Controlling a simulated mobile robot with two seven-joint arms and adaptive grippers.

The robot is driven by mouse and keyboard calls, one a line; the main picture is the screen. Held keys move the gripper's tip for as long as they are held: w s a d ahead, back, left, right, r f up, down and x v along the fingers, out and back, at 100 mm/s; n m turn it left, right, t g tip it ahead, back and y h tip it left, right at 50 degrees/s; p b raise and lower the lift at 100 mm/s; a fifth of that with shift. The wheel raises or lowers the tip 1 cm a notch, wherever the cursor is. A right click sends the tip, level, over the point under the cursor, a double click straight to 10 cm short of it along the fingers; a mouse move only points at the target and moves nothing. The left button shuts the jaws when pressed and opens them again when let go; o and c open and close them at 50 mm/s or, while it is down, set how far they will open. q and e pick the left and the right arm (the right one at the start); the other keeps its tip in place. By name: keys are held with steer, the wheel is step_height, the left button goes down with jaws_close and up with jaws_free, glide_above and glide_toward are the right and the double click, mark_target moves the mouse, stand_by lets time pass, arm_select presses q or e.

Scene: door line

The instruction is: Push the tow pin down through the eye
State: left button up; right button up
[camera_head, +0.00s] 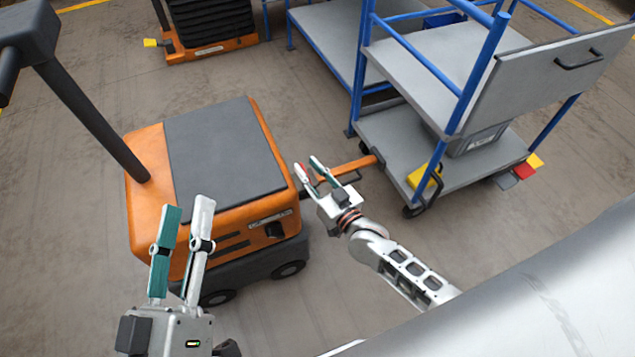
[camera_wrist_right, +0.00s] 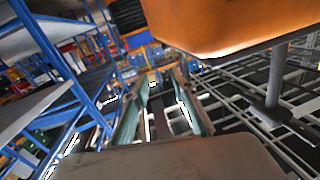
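The orange tow bar (camera_head: 357,167) runs from the grey cart to the side of the orange tug (camera_head: 218,180). My right gripper (camera_head: 308,167) is beside the tow bar's tug end, its fingers pointing toward the tug. Its fingertips stand apart. A small red patch shows at its left fingertip; I cannot tell whether this is the tow pin. The eye and the pin are not clearly visible, with the gripper in front of that area. The right fingers also show in the right wrist view (camera_wrist_right: 163,85), with a gap between them. My left gripper (camera_head: 188,208) is open and empty, in front of the tug.
The tug's dark handle post (camera_head: 95,120) rises at the left. The grey cart (camera_head: 385,135) with blue posts stands at the right, with a yellow part (camera_head: 424,180) at its near corner. Another orange unit (camera_head: 210,48) stands at the back.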

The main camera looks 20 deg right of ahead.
arm_select(q)
steer(key=shift+s+r+h+p, duration=0.15)
steer(key=shift+s+r+p, duration=0.1)
steer(key=shift+r, duration=0.35)
steer(key=shift+s+r+h+p, duration=0.15)
steer(key=shift+s+r, duration=0.05)
steer(key=shift+r, duration=0.4)
arm_select(e)
steer(key=s, duration=0.3)
steer(key=shift+s+a+r+g, duration=0.15)
steer(key=shift+a+r+g, duration=0.1)
steer(key=shift+g, duration=0.05)
